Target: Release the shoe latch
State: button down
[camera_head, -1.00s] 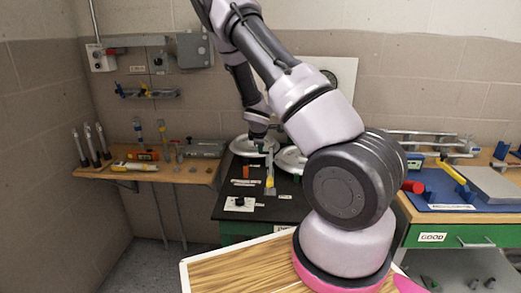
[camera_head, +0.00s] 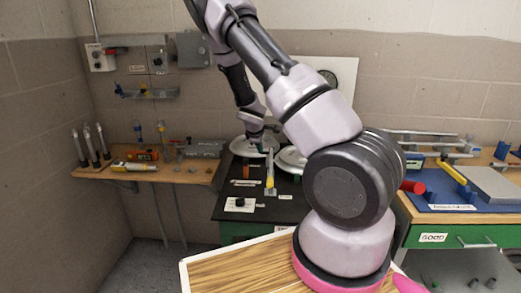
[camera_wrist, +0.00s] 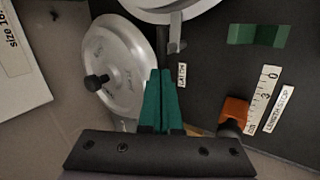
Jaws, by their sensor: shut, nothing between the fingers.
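The latch lever (camera_wrist: 176,46) is a small grey tab on the dark bench panel in the wrist view, just below a pale round rim. A white label reading LATCH (camera_wrist: 182,75) lies below it. My gripper (camera_wrist: 161,72) has two green fingers, shut together and empty. In the picture its tips are just below and left of the lever, left of the label; I cannot tell whether they touch anything. In the head view my gripper (camera_head: 262,149) is small, over the dark bench by the left metal disc. The lever cannot be made out there.
A metal disc (camera_wrist: 125,65) with a black knob is left of the fingers. An orange block (camera_wrist: 235,112) by the LENGTH STOP scale (camera_wrist: 262,95) and a green block (camera_wrist: 258,35) are to the right.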

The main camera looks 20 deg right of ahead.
jog(key=shift+w, duration=0.1)
jog(key=m, duration=0.1)
jog(key=w+m+g+h, duration=0.1)
jog(key=m, duration=0.2)
jog(key=m+g+h, duration=0.1)
jog(key=w+m+g, duration=0.1)
jog(key=shift+d+m+h, duration=0.25)
jog(key=shift+m+h, duration=0.05)
jog(key=shift+m, duration=0.1)
jog(key=m, duration=0.1)
jog(key=m+g, duration=0.2)
jog(key=shift+w+d+m, duration=0.3)
jog(key=shift+w+d, duration=0.1)
jog(key=m+g, duration=0.1)
jog(key=m, duration=0.1)
jog(key=d+m+g, duration=0.1)
jog(key=m, duration=0.1)
jog(key=shift+w+g, duration=0.3)
jog(key=shift+s, duration=0.1)
jog(key=shift+s+d+f, duration=0.1)
jog(key=shift+s+d, duration=0.05)
jog(key=shift+s, duration=0.7)
